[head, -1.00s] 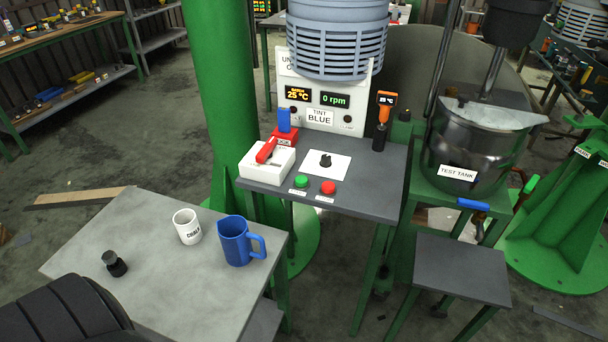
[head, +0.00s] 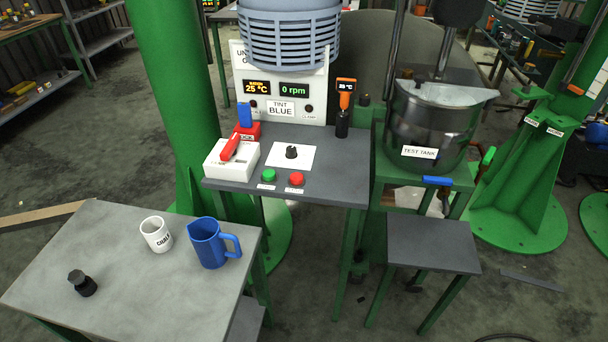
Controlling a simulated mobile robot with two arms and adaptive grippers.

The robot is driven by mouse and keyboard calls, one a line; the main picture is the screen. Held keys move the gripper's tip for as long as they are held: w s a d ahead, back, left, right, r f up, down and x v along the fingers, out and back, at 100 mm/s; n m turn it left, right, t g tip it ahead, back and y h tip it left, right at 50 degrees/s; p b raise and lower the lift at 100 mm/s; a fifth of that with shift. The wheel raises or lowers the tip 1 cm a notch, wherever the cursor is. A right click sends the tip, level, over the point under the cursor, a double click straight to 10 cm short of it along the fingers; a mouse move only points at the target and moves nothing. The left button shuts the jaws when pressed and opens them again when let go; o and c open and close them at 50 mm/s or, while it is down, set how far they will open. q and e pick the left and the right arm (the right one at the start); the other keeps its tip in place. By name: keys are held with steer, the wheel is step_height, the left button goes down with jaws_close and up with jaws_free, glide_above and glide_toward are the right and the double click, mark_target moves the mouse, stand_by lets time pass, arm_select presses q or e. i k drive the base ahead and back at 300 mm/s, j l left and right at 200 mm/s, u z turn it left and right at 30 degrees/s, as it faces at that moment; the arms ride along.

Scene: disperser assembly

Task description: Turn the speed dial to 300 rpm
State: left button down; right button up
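The speed dial (head: 291,152) is a small black knob on a white plate (head: 306,158), set on the dark grey top of the control stand (head: 340,183). Its scale marks and pointer are too small to read. The green display (head: 294,90) on the panel behind reads 0 rpm, and the orange display (head: 257,88) beside it reads 25 °C. Neither of my grippers is in view.
A green button (head: 268,175) and a red button (head: 296,179) sit in front of the dial. A white box with a red lever (head: 230,160) stands left; an orange-black thermometer (head: 343,110) stands right.

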mark_target(291, 153)
steer(key=j+z, duration=0.2)
steer(key=z, duration=0.2)
steer(key=k+j+z, duration=0.1)
steer(key=z, duration=0.35)
steer(key=j+z, duration=0.25)
steer(key=z, duration=0.15)
steer(key=k+l, duration=0.05)
